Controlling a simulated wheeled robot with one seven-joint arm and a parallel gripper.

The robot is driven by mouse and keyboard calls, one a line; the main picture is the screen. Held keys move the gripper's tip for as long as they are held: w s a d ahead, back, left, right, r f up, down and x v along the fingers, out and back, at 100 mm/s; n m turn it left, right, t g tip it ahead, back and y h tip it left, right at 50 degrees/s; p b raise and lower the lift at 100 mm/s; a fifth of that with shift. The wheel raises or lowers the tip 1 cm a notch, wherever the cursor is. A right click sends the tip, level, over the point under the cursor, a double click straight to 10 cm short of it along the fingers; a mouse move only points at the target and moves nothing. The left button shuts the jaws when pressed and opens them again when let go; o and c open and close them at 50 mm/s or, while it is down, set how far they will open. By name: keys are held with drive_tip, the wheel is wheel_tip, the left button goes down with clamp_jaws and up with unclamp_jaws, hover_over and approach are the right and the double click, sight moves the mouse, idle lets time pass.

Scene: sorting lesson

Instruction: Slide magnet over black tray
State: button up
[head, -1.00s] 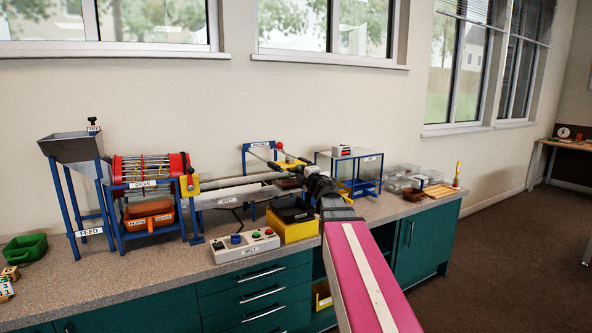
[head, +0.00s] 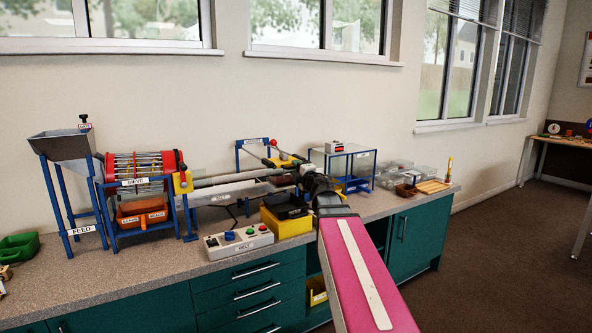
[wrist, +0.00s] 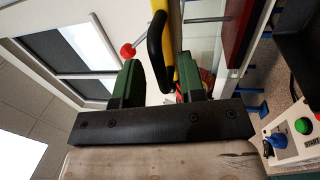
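The magnet looks to be the yellow block (head: 284,161) on the blue frame behind the belt, with a red-knobbed lever beside it. My gripper (head: 307,170) is just right of it, partly hidden by my wrist. In the wrist view, my gripper (wrist: 160,80) has its two green fingers apart, with a black handle (wrist: 156,50) and a yellow bar between them. A gap shows on the left side of the handle; I cannot tell whether the right finger touches. The black tray (head: 285,205) sits on a yellow box (head: 289,225) in front of the belt.
The feed hopper (head: 62,146), red sieve drum (head: 143,165) and orange bins (head: 141,215) stand left. A belt control box (head: 238,240) lies at the counter's front. A blue stand (head: 343,165) and clear boxes (head: 415,175) are right. My arm crosses the front counter edge.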

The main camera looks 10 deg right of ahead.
drive_tip(key=v, duration=1)
drive_tip(key=shift+s, duration=0.15)
drive_tip(key=s+d+f+m+g+h, duration=0.15)
drive_tip(key=f+m+g+h, duration=0.3)
drive_tip(key=f+m, duration=0.6)
drive_tip(key=d+f+m+g+h, duration=0.2)
drive_tip(key=f+m+g+h, duration=0.35)
drive_tip(key=f, duration=0.85)
drive_tip(key=s+a+f+m+g+y, duration=0.2)
drive_tip(key=s+a+f+g, duration=0.2)
drive_tip(key=s+f, duration=0.3)
drive_tip(key=s+a+f+m+g+y, duration=0.1)
drive_tip(key=s+a+f+m+g, duration=0.2)
drive_tip(key=s+a+f+g, duration=0.2)
drive_tip(key=s+a+f, duration=0.1)
drive_tip(key=s+f, duration=0.2)
drive_tip(key=f, duration=0.1)
drive_tip(key=shift+m+y, duration=0.3)
drive_tip(key=shift+y, duration=0.1)
